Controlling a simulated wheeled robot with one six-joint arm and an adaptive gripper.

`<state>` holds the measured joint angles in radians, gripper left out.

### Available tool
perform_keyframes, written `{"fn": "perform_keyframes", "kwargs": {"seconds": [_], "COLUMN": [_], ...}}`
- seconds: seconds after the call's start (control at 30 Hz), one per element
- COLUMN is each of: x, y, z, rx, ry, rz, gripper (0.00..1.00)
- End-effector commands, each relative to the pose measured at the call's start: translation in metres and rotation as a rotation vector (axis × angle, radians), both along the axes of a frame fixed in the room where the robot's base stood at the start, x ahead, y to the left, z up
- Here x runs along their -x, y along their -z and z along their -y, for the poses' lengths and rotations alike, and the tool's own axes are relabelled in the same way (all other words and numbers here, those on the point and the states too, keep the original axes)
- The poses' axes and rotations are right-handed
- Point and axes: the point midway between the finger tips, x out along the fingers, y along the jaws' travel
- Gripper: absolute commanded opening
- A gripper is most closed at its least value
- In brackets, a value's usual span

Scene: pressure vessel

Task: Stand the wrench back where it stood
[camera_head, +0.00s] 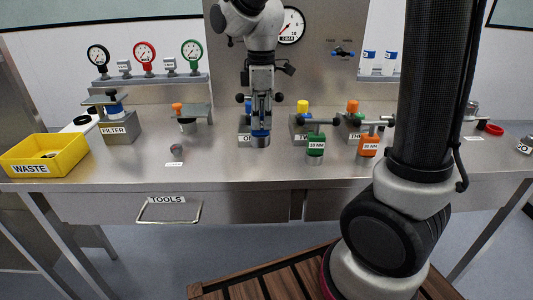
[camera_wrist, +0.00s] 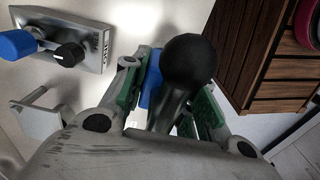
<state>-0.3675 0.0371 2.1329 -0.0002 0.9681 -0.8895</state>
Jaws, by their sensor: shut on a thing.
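My gripper (camera_head: 261,100) points down over the bench and is shut on a wrench with a blue band (camera_head: 260,133). The wrench looks upright, with a T-bar and black knobs near my fingers. I cannot tell whether its foot touches the bench. In the wrist view the green-padded fingers (camera_wrist: 168,100) close around it; a black ball knob (camera_wrist: 190,62) and part of its blue band (camera_wrist: 151,82) show. The green 10 NM wrench (camera_head: 316,147) and the orange 30 NM wrench (camera_head: 368,144) stand upright to the right.
Labelled blocks stand behind the wrenches, including TWO (camera_head: 299,131); one also shows in the wrist view (camera_wrist: 85,38). A yellow WASTE bin (camera_head: 45,153) and FILTER block (camera_head: 120,130) are further left.

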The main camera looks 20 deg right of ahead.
Motion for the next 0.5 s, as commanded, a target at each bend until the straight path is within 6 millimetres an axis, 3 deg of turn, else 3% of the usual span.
{"fn": "perform_keyframes", "kwargs": {"seconds": [0.1,0.5], "x": [0.001,0.0], "y": [0.022,0.068], "z": [0.0,0.0], "rx": [0.001,0.0], "ry": [0.0,0.0], "rz": [-0.003,0.0], "gripper": [0.0,0.0]}}
